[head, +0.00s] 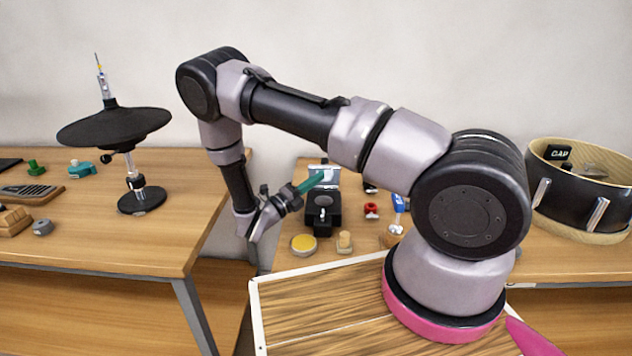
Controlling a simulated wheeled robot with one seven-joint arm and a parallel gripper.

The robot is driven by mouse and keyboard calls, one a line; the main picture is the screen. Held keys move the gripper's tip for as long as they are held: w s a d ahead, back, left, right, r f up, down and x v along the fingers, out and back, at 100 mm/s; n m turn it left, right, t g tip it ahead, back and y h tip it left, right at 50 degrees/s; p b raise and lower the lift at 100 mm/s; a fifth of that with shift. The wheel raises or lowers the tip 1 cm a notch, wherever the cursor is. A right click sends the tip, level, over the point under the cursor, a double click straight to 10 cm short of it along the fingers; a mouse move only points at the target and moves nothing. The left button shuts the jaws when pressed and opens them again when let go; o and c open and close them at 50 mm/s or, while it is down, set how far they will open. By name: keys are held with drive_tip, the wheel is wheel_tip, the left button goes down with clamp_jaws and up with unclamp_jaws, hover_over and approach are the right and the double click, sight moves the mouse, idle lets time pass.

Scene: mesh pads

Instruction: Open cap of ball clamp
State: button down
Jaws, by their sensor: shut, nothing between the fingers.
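I cannot single out the ball clamp or its cap for certain. A black device (323,217) with a round grey face and a pale upright plate behind it stands on the right table. My gripper (316,181), with slim teal fingers, points up and right just above the back of this device. It is shut and empty; whether it touches the device cannot be told. A teal clamp-like piece (82,170) and a green knob (36,167) lie on the left table.
The left table (150,240) carries a stand with a wide black disc (114,127). A yellow-topped disc (304,244) and a small wooden piece (345,242) lie near the black device. A round drum (555,202) stands far right, with a block marked CAP (558,153). A gap separates the tables.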

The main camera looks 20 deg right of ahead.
sight(314, 169)
drive_tip(key=shift+w+r, duration=0.15)
drive_tip(key=shift+r, duration=0.05)
drive_tip(key=w+r+n+y, duration=0.1)
drive_tip(key=w+n+y, duration=0.1)
drive_tip(key=n, duration=0.1)
drive_tip(key=shift+w+d+r+g+y, duration=0.15)
drive_tip(key=shift+d+r+g+y, duration=0.15)
drive_tip(key=shift+d+r+y, duration=0.1)
drive_tip(key=shift+w+d+r+n+g+y, duration=0.15)
drive_tip(key=shift+w+n+g+y, duration=0.15)
drive_tip(key=shift+w+n+y, duration=0.15)
drive_tip(key=shift+w+d+r+n+g+y, duration=0.15)
drive_tip(key=shift+w+n+g+y, duration=0.2)
drive_tip(key=shift+w+n, duration=0.2)
drive_tip(key=shift+w+d, duration=0.2)
drive_tip(key=shift+w, duration=0.3)
